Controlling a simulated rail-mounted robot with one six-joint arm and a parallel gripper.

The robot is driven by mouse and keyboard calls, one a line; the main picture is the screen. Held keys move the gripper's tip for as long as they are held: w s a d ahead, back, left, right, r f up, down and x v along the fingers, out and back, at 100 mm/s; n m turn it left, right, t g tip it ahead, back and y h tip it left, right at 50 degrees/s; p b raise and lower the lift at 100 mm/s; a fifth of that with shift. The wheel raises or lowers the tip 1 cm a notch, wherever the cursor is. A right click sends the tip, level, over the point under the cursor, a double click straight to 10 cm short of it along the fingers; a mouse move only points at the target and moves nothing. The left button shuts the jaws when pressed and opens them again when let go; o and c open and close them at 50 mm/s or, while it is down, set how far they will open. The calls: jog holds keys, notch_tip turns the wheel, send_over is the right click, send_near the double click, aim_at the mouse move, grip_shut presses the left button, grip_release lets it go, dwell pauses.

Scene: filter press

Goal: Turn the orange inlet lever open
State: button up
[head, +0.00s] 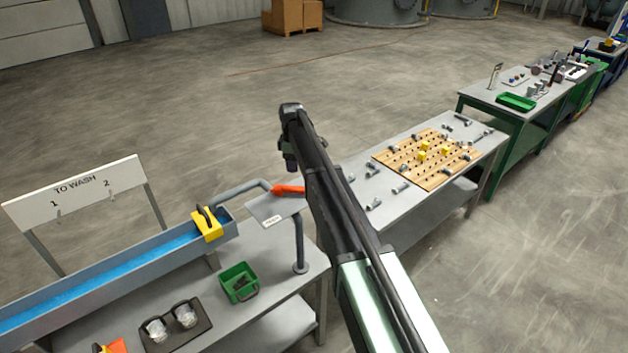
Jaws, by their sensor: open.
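The orange inlet lever (288,191) is at the right end of a grey pipe (240,190), beside a tilted grey plate with a small label (272,209). The lever points right, roughly in line with the pipe's end, and its right tip comes close to my arm in the picture. My arm reaches up from the bottom right and bends at the top, with a dark part hanging just above the lever. My gripper's fingers do not show; they seem hidden behind my arm. I cannot tell whether anything touches the lever.
A blue trough (105,280) with a yellow clamp (207,224) runs left. A "TO WASH" board (75,195) stands behind it. A green bin (239,282) and black tray (176,327) are on the bench. A pegboard table (425,160) stands right of my arm.

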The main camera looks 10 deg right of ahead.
aim_at(295, 187)
notch_tip(295, 187, down, 11)
jog(key=b, duration=1.1)
jog(key=shift+d+r, duration=0.1)
grip_shut()
